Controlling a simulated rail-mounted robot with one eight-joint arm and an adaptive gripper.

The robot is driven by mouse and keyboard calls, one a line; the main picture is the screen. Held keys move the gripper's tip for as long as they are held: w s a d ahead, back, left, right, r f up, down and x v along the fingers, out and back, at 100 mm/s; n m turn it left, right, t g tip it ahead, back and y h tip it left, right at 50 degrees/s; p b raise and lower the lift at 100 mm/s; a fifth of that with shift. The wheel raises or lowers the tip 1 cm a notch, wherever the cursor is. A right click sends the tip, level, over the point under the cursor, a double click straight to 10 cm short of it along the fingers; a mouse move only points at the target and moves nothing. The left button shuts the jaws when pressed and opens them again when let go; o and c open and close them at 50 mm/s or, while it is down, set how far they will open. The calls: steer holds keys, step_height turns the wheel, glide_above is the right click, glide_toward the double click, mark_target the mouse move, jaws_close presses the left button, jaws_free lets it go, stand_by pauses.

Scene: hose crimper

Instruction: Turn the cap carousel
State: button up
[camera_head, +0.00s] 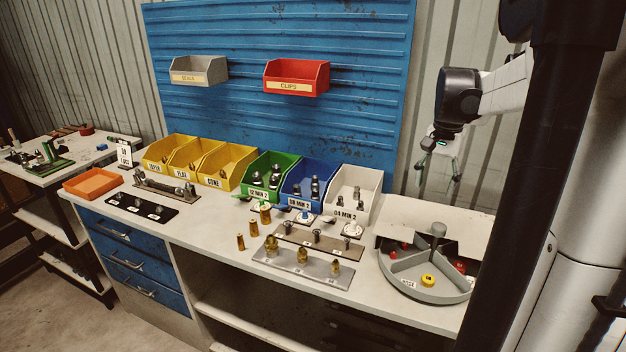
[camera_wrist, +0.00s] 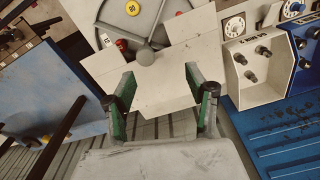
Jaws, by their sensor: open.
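The cap carousel (camera_head: 428,290) is a round grey divided tray at the right end of the bench. A grey knob (camera_head: 437,230) stands up at its middle. A yellow cap (camera_head: 428,280) lies in the front compartment, and red caps (camera_head: 460,267) lie in others. A pale cover panel hides part of its back. My gripper (camera_head: 433,172) hangs above and behind the carousel, open and empty. In the wrist view my gripper's two green-sided fingers (camera_wrist: 160,100) are spread over the pale cover, with the knob (camera_wrist: 144,57) beyond them, apart.
Green, blue and white bins (camera_head: 352,190) stand left of the carousel. A grey plate with brass fittings (camera_head: 302,262) lies to its left. The blue wall panel (camera_head: 280,120) holds a grey bin and a red clips bin (camera_head: 296,78).

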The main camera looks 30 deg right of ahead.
mark_target(440, 226)
steer(key=s+d+m, duration=0.1)
steer(key=s+d, duration=0.1)
steer(key=d, duration=0.2)
step_height(440, 226, down, 14)
steer(key=shift+r+p, duration=0.1)
steer(key=shift+p, duration=0.3)
steer(key=shift+c, duration=0.5)
jaws_close()
